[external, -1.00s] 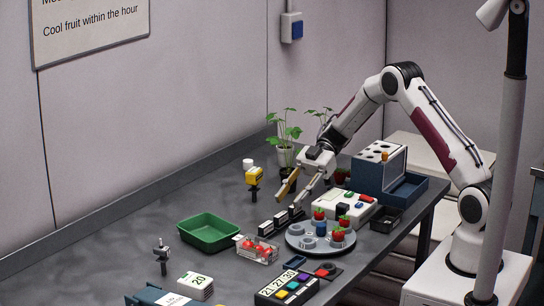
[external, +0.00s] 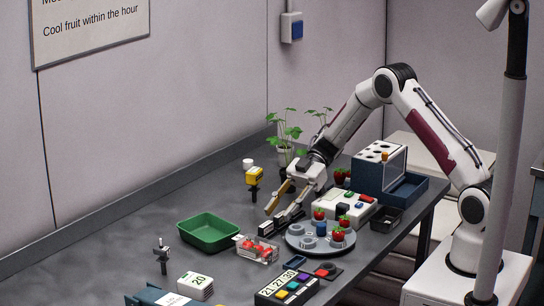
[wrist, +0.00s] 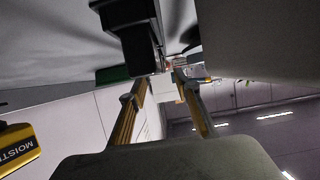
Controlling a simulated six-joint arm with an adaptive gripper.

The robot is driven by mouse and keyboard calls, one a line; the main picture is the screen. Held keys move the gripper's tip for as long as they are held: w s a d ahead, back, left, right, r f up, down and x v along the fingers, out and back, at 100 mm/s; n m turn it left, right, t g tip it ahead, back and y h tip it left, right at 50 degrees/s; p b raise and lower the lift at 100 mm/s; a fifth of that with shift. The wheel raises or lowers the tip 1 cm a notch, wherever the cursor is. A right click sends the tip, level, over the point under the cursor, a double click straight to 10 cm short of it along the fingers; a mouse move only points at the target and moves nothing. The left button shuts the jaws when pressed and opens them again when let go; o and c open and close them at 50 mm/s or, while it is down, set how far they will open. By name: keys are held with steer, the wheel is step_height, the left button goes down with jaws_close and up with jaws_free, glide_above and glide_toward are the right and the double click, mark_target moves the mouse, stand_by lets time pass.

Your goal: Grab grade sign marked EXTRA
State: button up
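A short row of small dark blocks with pale faces, seemingly the grade signs (external: 266,229), stands on the grey table left of the round grey tray. Their lettering is too small to read, so I cannot tell which is EXTRA. My gripper (external: 277,215) is low over this row, pointing down, its fingers hiding part of it. In the wrist view the fingers (wrist: 160,88) are apart, with a small pale patch showing between their tips. A dark block (wrist: 130,30) shows just beyond them. I cannot tell whether a finger touches a sign.
The round tray (external: 295,241) with red berries is close on the right. A clear berry punnet (external: 258,250) and a green bin (external: 208,230) lie to the left. A yellow meter (external: 254,176) stands behind. Table between bin and back wall is mostly clear.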

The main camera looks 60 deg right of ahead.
mark_target(266, 232)
steer(key=shift+x, duration=2.1)
steer(key=shift+r, duration=0.1)
jaws_close()
